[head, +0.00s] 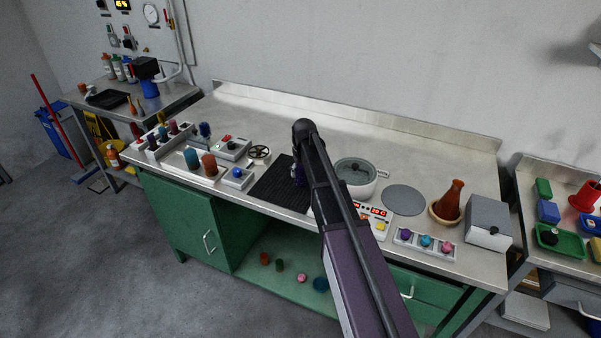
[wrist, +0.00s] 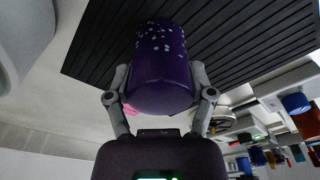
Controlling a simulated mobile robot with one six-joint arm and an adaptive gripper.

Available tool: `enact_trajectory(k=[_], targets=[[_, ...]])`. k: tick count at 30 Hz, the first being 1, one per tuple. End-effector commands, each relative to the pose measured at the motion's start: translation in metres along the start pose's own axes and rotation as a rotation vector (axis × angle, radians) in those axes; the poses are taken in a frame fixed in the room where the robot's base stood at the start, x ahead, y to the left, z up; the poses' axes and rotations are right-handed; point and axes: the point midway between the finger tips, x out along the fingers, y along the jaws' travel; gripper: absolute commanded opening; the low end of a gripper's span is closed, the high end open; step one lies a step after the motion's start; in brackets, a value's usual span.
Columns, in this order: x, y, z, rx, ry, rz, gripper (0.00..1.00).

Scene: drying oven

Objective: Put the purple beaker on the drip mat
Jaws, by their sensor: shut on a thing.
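The purple beaker (wrist: 160,70), dark with pale specks, fills the middle of the wrist view. My gripper (wrist: 157,78) is shut on it, with one finger on each side. The black ribbed drip mat (wrist: 245,35) lies behind the beaker in the wrist view. In the head view the mat (head: 268,190) is on the steel worktop, left of my arm. My gripper (head: 298,172) is at the mat's right part there, and only a sliver of purple shows. I cannot tell whether the beaker touches the mat.
A lidded pot (head: 358,178) stands right of my arm, with a grey round plate (head: 403,200) beyond it. A blue-button box (head: 237,177) and a black-and-white handwheel (head: 259,153) are left of and behind the mat. The worktop's back strip is clear.

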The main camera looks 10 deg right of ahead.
Motion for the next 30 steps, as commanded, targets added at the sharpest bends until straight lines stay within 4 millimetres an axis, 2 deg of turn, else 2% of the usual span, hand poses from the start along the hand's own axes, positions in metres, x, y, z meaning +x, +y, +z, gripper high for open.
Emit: enact_trajectory(k=[3, 4, 6, 7, 22, 30], targets=[[0.004, 0.000, 0.001, 0.000, 0.000, 0.000, 0.36], [0.004, 0.000, 0.001, 0.000, 0.000, 0.000, 0.73], [0.003, 0.000, 0.000, 0.000, 0.000, 0.000, 0.94], [0.003, 0.000, 0.000, 0.000, 0.000, 0.000, 1.00], [0.002, 0.001, 0.000, 0.001, 0.000, 0.000, 1.00], [-0.009, 0.001, 0.000, 0.001, 0.000, 0.000, 1.00]])
